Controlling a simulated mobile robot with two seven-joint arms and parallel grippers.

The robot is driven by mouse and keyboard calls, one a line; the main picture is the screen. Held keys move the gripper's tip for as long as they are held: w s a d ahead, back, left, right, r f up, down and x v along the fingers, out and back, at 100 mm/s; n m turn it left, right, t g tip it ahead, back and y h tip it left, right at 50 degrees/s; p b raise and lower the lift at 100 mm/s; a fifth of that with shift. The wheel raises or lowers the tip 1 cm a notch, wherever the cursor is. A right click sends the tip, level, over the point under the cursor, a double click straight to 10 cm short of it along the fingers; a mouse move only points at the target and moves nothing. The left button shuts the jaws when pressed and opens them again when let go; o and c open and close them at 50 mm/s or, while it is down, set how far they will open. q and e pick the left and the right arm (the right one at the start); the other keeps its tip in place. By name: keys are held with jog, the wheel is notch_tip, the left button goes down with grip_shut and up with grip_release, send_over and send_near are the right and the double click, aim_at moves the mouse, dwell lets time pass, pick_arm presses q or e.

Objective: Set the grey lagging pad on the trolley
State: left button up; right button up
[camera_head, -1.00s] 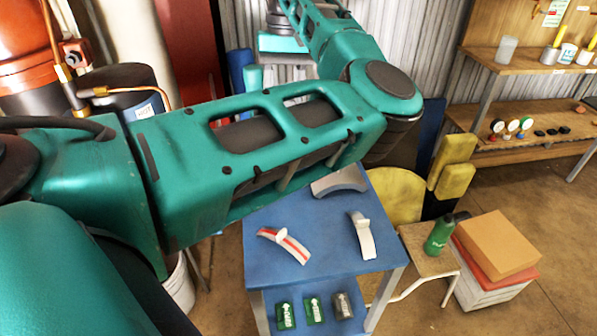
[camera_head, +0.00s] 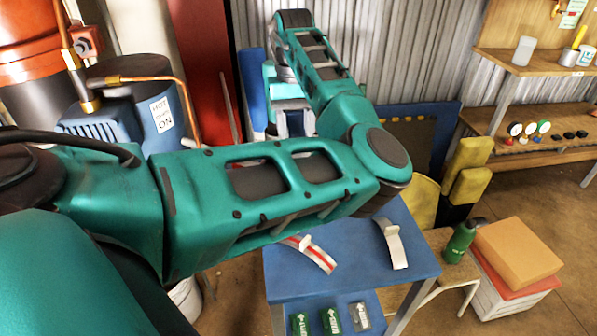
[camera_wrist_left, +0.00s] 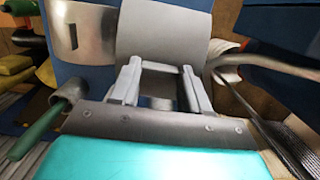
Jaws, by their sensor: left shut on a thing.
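In the left wrist view my left gripper (camera_wrist_left: 160,88) is shut. A large, smooth, slightly curved grey pad (camera_wrist_left: 165,28) lies directly beyond its fingers and looks held by them; the exact grip point is hard to make out. In the head view my left arm crosses the picture and its forearm reaches to the back, so gripper and held pad cannot be made out there. The blue trolley (camera_head: 350,276) stands below the arm, its far side hidden. On its top lie a white curved piece with a red stripe (camera_head: 320,257) and a pale grey curved piece (camera_head: 397,250). My right gripper is not seen.
Small green and grey packs (camera_head: 331,320) sit on the trolley's lower shelf. To the right are a stool with a green bottle (camera_head: 460,243) and a stacked orange box (camera_head: 517,250). A shelf unit (camera_head: 535,143) stands behind. A tank with copper pipes (camera_head: 112,75) is at the left.

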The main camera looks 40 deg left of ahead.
pick_arm(q)
notch_tip(320, 180, down, 3)
jog(key=shift+r, duration=0.1)
jog(key=shift+f, duration=0.3)
notch_tip(320, 180, down, 6)
jog(key=shift+r+b, duration=0.2)
jog(key=shift+b, duration=0.3)
jog(key=o, duration=1.2)
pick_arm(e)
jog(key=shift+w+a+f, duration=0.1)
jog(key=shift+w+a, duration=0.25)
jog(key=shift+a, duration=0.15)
pick_arm(q)
jog(key=r+p, duration=0.1)
jog(key=r, duration=0.3)
jog(key=a+r, duration=0.1)
jog(key=r, duration=0.3)
jog(key=w+r+p, duration=0.1)
jog(key=r, duration=0.3)
jog(key=shift+a+p, duration=0.15)
jog(key=shift+p, duration=0.15)
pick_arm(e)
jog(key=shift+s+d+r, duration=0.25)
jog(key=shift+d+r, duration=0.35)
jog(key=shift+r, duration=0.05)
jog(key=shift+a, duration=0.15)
pick_arm(q)
jog(key=shift+f, duration=0.1)
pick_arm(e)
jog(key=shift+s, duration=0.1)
